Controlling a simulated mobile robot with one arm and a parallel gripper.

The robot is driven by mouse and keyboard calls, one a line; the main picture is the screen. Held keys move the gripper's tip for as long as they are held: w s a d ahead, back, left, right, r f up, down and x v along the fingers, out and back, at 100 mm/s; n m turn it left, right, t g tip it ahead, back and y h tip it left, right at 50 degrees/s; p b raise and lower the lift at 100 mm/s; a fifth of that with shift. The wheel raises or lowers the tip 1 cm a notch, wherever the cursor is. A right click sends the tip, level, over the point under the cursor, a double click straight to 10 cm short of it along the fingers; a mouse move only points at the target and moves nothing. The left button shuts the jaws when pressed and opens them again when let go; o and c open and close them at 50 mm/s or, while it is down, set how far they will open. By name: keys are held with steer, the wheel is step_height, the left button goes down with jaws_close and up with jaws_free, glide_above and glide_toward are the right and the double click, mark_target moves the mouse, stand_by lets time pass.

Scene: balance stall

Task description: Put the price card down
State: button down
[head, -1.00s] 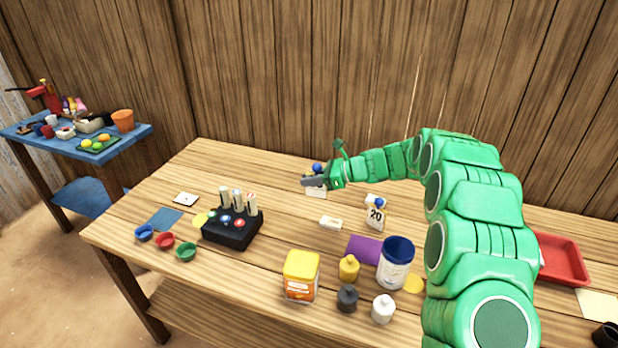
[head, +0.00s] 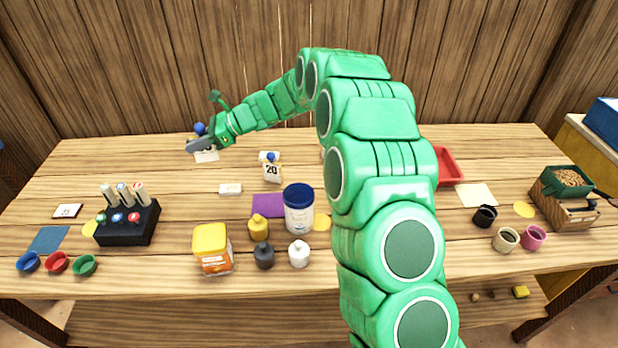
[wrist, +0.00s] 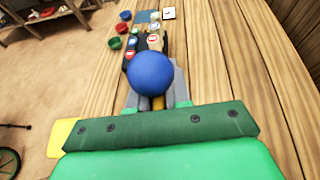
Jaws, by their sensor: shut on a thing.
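My gripper (head: 196,146) is shut on a price card (head: 205,157), a white card with a blue ball knob (head: 199,128) on top. It is over the back left part of the wooden table (head: 140,160). I cannot tell whether the card's lower edge touches the table. In the wrist view the blue ball (wrist: 150,74) sits between the grey fingers (wrist: 153,100) and hides most of the card. Another price card (head: 272,170), marked 20 and also with a blue ball, stands to the right.
A black block with upright tubes (head: 128,222) stands at the left, near small coloured cups (head: 57,262). A small white block (head: 230,189), a purple sheet (head: 265,205), a blue-lidded jar (head: 299,212) and a yellow-lidded box (head: 212,248) are nearer the front. The table around the held card looks bare.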

steer(key=shift+w+d+r, duration=0.1)
steer(key=shift+d+r, duration=0.15)
steer(key=shift+r, duration=0.5)
steer(key=w+d+m+t, duration=0.1)
steer(key=w+d, duration=0.3)
steer(key=d, duration=1.1)
steer(key=w+d+t, duration=0.1)
steer(key=w+d, duration=0.3)
steer(key=d, duration=1.1)
steer(key=shift+d+f, duration=0.15)
steer(key=shift+f, duration=8.9)
steer(key=shift+f, duration=0.1)
steer(key=c, duration=1.1)
jaws_free()
